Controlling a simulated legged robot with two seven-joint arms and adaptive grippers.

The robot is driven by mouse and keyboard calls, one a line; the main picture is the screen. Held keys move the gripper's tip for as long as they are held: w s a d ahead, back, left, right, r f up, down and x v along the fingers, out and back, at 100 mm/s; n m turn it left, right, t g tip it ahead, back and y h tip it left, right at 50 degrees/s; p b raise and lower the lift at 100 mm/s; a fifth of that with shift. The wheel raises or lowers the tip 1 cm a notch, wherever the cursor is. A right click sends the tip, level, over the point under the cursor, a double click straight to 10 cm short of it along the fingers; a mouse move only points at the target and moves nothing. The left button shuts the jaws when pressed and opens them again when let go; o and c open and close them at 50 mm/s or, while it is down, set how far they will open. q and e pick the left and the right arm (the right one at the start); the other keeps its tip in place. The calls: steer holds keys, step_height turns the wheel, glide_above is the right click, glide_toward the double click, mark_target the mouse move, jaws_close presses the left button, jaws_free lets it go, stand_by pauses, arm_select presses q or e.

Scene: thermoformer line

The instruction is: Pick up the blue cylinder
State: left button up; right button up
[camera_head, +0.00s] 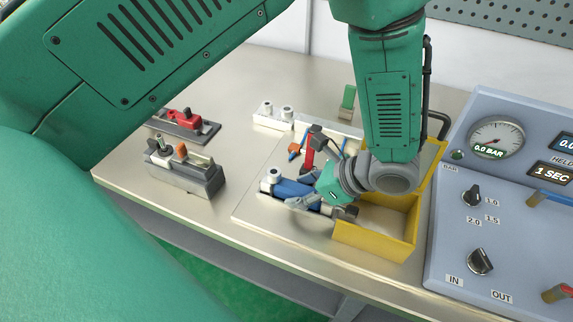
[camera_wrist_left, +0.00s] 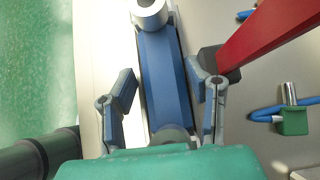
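The blue cylinder (camera_head: 289,188) lies on the light bench in front of my left gripper, left of the yellow bin, with a pale metal end piece at its far end. In the left wrist view the blue cylinder (camera_wrist_left: 165,85) runs lengthwise between the two fingers of my left gripper (camera_wrist_left: 160,84). The fingers stand on either side of it, with gaps visible, so the gripper is open. In the head view my left gripper (camera_head: 312,192) reaches in from above right, its fingers partly covering the cylinder. My right gripper is not in view.
A yellow bin (camera_head: 372,249) stands just right of the cylinder. A red-handled tool (camera_head: 308,153) is close beside it, also in the left wrist view (camera_wrist_left: 268,38). Grey fixtures (camera_head: 184,178) stand left. A gauge panel (camera_head: 482,190) bounds the right.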

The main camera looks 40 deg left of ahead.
arm_select(q)
steer(key=shift+d, duration=0.1)
jaws_close()
steer(key=shift+r, duration=0.1)
steer(key=shift+a, duration=0.2)
